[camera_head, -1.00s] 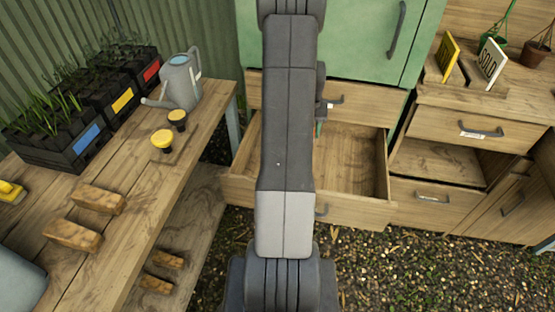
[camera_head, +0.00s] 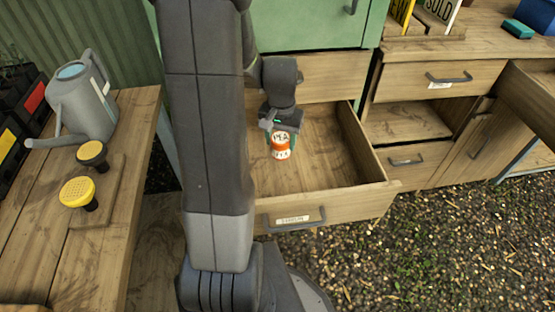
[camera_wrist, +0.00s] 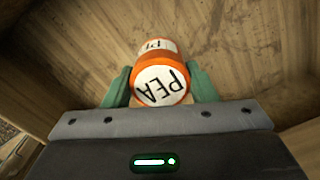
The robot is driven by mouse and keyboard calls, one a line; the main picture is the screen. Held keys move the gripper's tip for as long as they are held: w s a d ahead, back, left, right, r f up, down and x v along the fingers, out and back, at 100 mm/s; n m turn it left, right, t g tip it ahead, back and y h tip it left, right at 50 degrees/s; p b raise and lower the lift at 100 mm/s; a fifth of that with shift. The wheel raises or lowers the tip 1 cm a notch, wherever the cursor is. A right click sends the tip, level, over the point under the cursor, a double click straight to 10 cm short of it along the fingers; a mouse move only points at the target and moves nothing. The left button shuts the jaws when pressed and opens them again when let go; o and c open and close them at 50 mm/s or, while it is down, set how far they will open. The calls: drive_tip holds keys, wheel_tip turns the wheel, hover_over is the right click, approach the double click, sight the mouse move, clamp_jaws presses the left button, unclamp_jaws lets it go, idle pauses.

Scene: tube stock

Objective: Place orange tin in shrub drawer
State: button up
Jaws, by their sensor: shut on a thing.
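The orange tin (camera_head: 281,147) has a white label and a white lid marked PEA. My gripper (camera_head: 281,135) is shut on it and holds it over the open drawer (camera_head: 335,183). In the wrist view the tin (camera_wrist: 160,82) sits between the two green fingers of my gripper (camera_wrist: 160,88), with the drawer's wooden inside (camera_wrist: 70,60) beyond it. The drawer's front carries a small label and a dark handle; the label is too small to read surely. I cannot tell whether the tin touches the drawer floor.
A closed drawer (camera_head: 330,78) sits above the open one, below a green cabinet (camera_head: 300,25). A wooden unit (camera_head: 440,75) with drawers stands at right. The bench at left holds a grey watering can (camera_head: 85,105) and two yellow-and-black roses (camera_head: 77,192).

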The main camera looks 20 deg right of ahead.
sight(281, 138)
wheel_tip(281, 138, down, 7)
drive_tip(key=shift+f+b, duration=0.2)
drive_tip(key=shift+b, duration=0.6)
drive_tip(key=shift+f, duration=0.2)
drive_tip(key=o, duration=1.1)
drive_tip(key=shift+c, duration=0.2)
wheel_tip(281, 138, up, 12)
drive_tip(key=p, duration=0.3)
drive_tip(key=shift+r, duration=0.2)
